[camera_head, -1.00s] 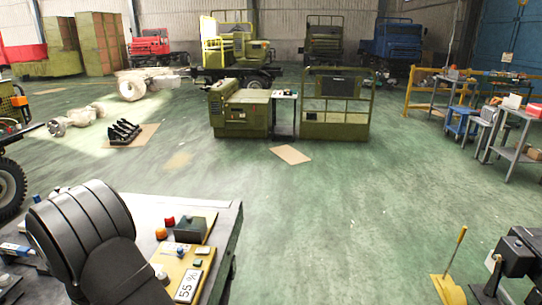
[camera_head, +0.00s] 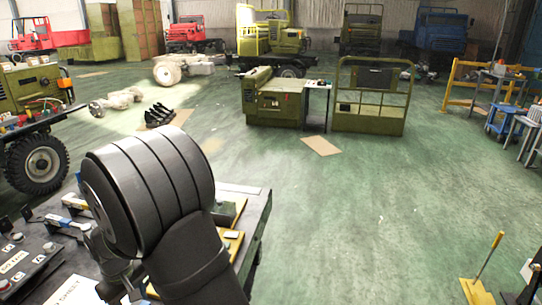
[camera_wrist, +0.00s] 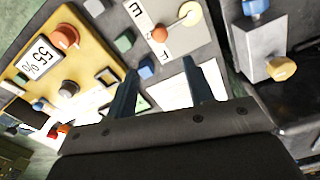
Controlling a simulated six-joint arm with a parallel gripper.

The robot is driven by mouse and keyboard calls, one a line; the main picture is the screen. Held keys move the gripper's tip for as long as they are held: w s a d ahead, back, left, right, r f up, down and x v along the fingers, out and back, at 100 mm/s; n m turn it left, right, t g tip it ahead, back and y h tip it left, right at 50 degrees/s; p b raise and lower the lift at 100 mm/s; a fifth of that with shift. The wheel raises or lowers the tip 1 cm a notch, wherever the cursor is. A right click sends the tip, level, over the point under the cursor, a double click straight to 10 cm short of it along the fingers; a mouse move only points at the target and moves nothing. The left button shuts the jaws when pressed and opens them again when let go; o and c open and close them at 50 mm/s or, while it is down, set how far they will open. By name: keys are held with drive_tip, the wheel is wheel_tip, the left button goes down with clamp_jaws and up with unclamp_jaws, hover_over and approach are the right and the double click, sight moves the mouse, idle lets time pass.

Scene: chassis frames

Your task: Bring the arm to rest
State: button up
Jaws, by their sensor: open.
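My gripper (camera_wrist: 160,66) shows in the wrist view with its two dark fingers apart and nothing held between them. It hangs above a bench top with panels and small parts. In the head view my black arm is bent over the near bench (camera_head: 252,215), and the arm hides the gripper and part of the bench. A yellow panel (camera_wrist: 88,45) with a "55 %" display (camera_wrist: 38,58) and knobs lies to the left of the fingers in the wrist view.
A grey block with a yellow knob (camera_wrist: 281,68) is at the right of the wrist view. A green truck (camera_head: 35,130) stands at the left of the head view. The green floor between is open.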

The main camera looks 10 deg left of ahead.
wheel_tip(320, 180, down, 14)
drive_tip(key=shift+f, duration=0.25)
drive_tip(key=shift+d+r+m, duration=0.1)
drive_tip(key=shift+d+m, duration=0.2)
drive_tip(key=shift+m, duration=0.2)
drive_tip(key=d+m, duration=0.1)
drive_tip(key=m, duration=0.1)
drive_tip(key=s+d+m, duration=0.1)
drive_tip(key=m, duration=0.1)
drive_tip(key=shift+d+m, duration=0.35)
drive_tip(key=shift+m, duration=0.05)
wheel_tip(320, 180, up, 11)
drive_tip(key=shift+f, duration=0.2)
idle(1.9)
